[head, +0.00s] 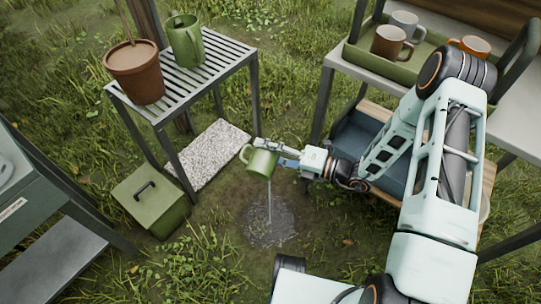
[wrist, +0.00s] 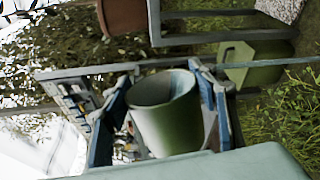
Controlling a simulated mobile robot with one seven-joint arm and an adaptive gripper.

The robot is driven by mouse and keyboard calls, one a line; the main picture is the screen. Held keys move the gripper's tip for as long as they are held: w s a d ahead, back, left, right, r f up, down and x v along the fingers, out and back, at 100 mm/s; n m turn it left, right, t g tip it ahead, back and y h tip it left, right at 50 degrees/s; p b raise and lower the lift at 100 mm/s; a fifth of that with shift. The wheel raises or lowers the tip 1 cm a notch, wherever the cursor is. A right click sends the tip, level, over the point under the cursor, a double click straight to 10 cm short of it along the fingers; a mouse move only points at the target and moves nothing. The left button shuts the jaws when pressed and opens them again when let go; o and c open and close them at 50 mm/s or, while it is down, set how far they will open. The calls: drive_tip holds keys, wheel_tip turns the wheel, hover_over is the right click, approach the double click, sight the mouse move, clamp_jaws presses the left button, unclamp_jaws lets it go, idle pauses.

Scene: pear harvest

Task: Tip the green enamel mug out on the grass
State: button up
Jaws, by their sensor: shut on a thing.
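The green enamel mug (head: 261,164) is held in the air over the ground, tilted with its mouth pointing down. A thin stream of clear liquid (head: 269,203) falls from it onto a dark wet patch (head: 269,222) on the ground. My gripper (head: 274,152) is shut on the mug, with a finger on either side of its body. In the wrist view the mug (wrist: 168,115) sits between the two blue-grey fingers, its mouth partly in view. How much liquid is left inside cannot be told. Grass (head: 210,260) surrounds the wet patch.
A slatted table (head: 205,78) at the left holds a terracotta pot (head: 136,75) and a green jug (head: 186,40). A stone slab (head: 208,155) and a green box (head: 150,200) lie below. At the right, a green tray (head: 372,62) holds several mugs.

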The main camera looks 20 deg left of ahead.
sight(257, 176)
drive_tip(key=shift+w+r+m, duration=0.1)
drive_tip(key=shift+w+m, duration=0.15)
drive_tip(key=shift+m, duration=0.05)
drive_tip(key=shift+w+m+g+p, duration=0.35)
drive_tip(key=shift+m+p, duration=0.35)
drive_tip(key=shift+m, duration=0.3)
idle(0.9)
